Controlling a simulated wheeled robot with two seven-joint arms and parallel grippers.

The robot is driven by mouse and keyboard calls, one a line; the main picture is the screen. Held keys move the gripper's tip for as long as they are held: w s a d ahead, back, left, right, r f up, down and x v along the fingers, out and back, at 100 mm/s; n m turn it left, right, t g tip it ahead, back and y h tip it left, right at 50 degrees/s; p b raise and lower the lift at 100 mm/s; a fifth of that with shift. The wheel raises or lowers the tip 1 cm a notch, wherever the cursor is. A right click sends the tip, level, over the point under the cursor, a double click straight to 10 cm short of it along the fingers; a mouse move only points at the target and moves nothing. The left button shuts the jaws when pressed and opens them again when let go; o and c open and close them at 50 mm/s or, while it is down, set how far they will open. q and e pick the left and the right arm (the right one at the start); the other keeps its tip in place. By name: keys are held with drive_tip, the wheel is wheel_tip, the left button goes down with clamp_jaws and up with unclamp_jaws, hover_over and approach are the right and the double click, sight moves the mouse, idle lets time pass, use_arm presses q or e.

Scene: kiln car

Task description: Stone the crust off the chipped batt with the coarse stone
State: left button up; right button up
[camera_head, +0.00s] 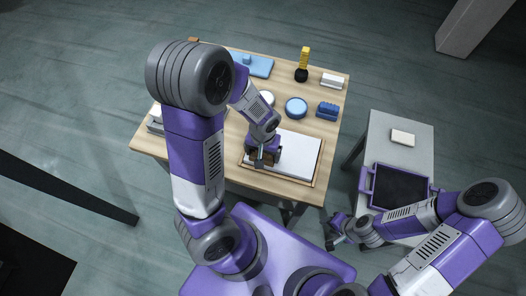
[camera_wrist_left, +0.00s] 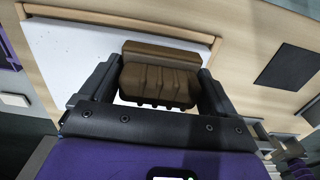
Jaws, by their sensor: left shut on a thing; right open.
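My left gripper (camera_head: 265,160) is shut on a brown ridged block, likely the coarse stone (camera_wrist_left: 160,78), which sits between its two fingers in the left wrist view. It is over the left part of a white batt (camera_head: 302,153) lying inside a wooden frame (camera_head: 290,191) on the table. I cannot tell whether the stone touches the batt. The batt also shows in the left wrist view (camera_wrist_left: 70,55); no crust or chip can be made out, and the arm hides part of it. My right gripper (camera_head: 338,232) is open and empty, low beside the grey side table.
The wooden table (camera_head: 333,92) also holds a blue tray (camera_head: 260,68), a yellow-handled brush (camera_head: 304,62), a white block (camera_head: 332,81), a blue round pot (camera_head: 296,107) and a blue brush (camera_head: 328,111). The grey side table (camera_head: 418,150) carries a pale block (camera_head: 402,137) and a purple-rimmed dark tray (camera_head: 368,184).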

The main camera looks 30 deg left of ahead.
use_arm(q)
drive_tip(key=shift+r+p, duration=2.3)
drive_tip(key=shift+r, duration=0.65)
drive_tip(key=shift+f, duration=0.1)
